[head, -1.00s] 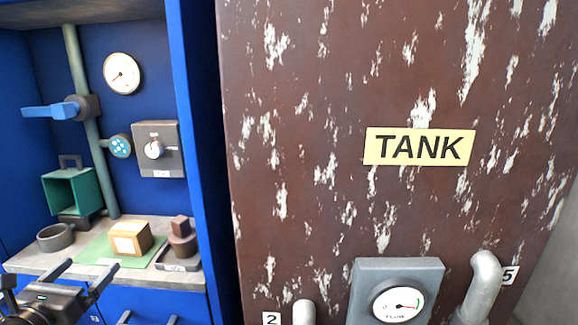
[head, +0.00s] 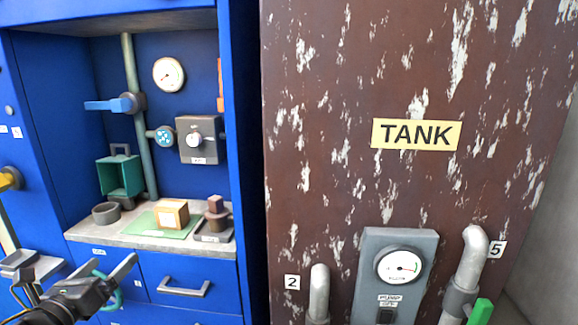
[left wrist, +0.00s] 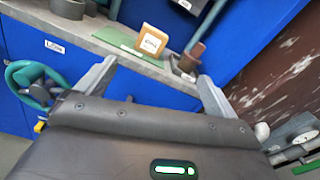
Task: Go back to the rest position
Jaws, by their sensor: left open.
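My left gripper (head: 110,270) is at the lower left of the head view, in front of the blue cabinet's drawers and below its shelf. Its two fingers are apart with nothing between them. In the left wrist view the left gripper (left wrist: 155,85) also shows open and empty, with the shelf edge beyond its fingers. My right gripper is not in view.
The blue cabinet's shelf (head: 85,232) holds a tan block (head: 172,214) on a green mat, a grey ring (head: 106,212) and a teal open box (head: 120,176). The rusty tank (head: 330,190) stands right, with pipes and a flow gauge (head: 399,266). A teal handwheel (left wrist: 36,84) is near the left gripper.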

